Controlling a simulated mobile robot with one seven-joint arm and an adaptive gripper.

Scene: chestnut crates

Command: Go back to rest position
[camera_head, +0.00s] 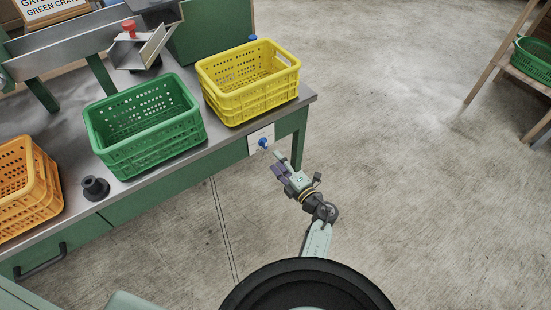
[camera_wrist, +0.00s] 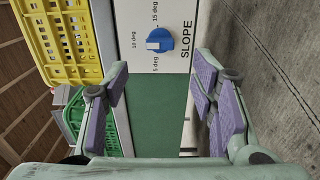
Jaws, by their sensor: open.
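My gripper (camera_head: 275,160) is extended beyond the right front of the green workbench in the head view. In the wrist view my gripper (camera_wrist: 160,90) is open, with purple pads apart and nothing between them. A blue knob (camera_wrist: 160,40) on a white plate marked SLOPE with 5, 10 and 15 deg is ahead of the fingertips. Its pointer faces left in the wrist view, toward the 10 deg side. In the head view the blue knob (camera_head: 263,143) is close to my fingertips; I cannot tell whether they touch.
A yellow crate (camera_head: 230,110), a green crate (camera_head: 160,165) and an orange crate (camera_head: 50,205) stand on the bench (camera_head: 215,148). A dark round fitting (camera_head: 95,190) is beside the green crate. Another green crate (camera_head: 533,65) is on a wooden rack at the upper right. Open floor lies right.

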